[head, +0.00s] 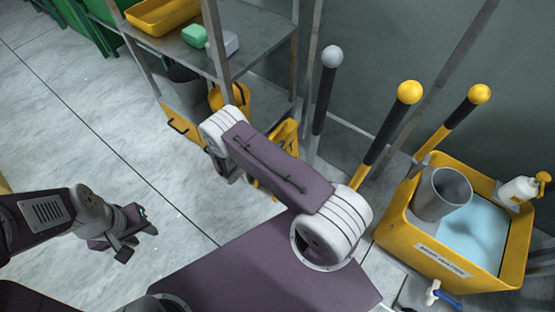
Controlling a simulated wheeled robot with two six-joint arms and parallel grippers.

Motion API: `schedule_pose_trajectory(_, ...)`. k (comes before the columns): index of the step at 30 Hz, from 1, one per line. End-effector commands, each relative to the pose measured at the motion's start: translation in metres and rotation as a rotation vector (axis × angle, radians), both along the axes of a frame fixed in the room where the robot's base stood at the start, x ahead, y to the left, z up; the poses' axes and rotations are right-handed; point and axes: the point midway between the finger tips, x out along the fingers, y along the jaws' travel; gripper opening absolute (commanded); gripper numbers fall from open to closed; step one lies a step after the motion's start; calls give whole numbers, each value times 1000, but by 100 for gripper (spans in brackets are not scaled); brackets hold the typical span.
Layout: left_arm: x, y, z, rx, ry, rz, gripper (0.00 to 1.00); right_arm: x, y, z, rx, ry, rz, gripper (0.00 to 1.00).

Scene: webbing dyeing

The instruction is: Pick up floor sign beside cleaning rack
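A yellow floor sign (287,133) stands on the floor by the right front of the cleaning rack (262,62). My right arm crosses in front of it and hides much of it. My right gripper (232,168) is mostly hidden behind my own forearm, just left of the sign; its fingers and any contact with the sign cannot be made out. My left gripper (124,240) hangs over bare floor at the left, well away from the sign and with nothing seen in it; its finger gap is unclear.
Long-handled tools (328,90) lean at the wall. A yellow tub (409,246) with a grey cylinder (443,196) stands right. The left floor is clear.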

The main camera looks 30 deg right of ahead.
Motion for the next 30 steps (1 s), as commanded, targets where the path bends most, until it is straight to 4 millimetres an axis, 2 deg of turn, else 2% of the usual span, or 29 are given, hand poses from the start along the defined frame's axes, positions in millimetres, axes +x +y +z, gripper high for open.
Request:
schedule_pose_trajectory(1,0,0,0,0,0,0,36,0,0,0,0,0,0,34)
schedule_pose_trajectory(3,0,0,0,0,0,0,36,0,0,0,0,0,0,14)
schedule_pose_trajectory(5,0,0,0,0,0,0,36,0,0,0,0,0,0,0)
schedule_pose_trajectory(14,0,0,2,0,0,0,36,0,0,3,-1,-2,0,0)
schedule_pose_trajectory(17,0,0,11,0,0,0,36,0,0,18,-1,-2,0,0)
schedule_pose_trajectory(24,0,0,43,0,0,0,36,1,0,76,-2,-3,-1,0)
schedule_pose_trajectory(30,0,0,53,0,0,0,36,0,0,100,-1,-2,-1,0)
